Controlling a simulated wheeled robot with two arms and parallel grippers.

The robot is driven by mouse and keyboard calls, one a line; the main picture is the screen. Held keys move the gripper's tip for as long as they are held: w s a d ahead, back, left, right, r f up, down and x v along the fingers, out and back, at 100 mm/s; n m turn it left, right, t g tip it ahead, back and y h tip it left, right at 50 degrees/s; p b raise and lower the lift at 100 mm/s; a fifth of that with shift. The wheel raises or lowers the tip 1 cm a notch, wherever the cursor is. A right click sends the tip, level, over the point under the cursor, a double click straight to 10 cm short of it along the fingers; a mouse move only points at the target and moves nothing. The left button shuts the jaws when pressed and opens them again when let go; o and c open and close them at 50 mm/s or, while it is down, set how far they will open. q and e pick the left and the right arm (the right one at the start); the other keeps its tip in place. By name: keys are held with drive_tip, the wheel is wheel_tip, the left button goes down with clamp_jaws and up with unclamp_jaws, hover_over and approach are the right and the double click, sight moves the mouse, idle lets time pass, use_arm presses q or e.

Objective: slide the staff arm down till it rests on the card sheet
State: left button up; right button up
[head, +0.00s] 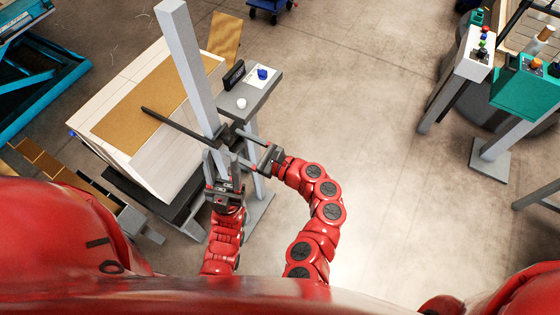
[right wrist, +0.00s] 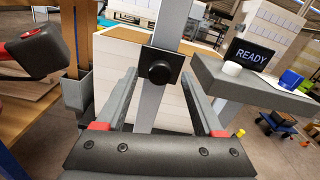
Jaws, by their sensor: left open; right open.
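The staff (head: 186,65) is a tall grey post in front of the white stack. Its dark staff arm (head: 165,120) reaches left over the brown card sheet (head: 120,125) on the stack; I cannot tell whether they touch. In the right wrist view a black clamp with a round knob (right wrist: 160,73) sits on the staff. My right gripper (head: 256,158) is open, its fingers apart on either side of the knob and short of it. My left gripper (head: 218,165) is open near the staff, below the arm; its exact contact is unclear.
A grey stand top (head: 255,95) right of the staff carries a dark READY display (head: 234,75), a white round piece (head: 241,103) and a blue item (head: 262,73). The white stack (head: 165,160) stands left. Open floor lies right of my arms.

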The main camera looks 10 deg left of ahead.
drive_tip(key=b+v, duration=0.1)
drive_tip(key=v, duration=1.5)
drive_tip(key=shift+d, duration=0.3)
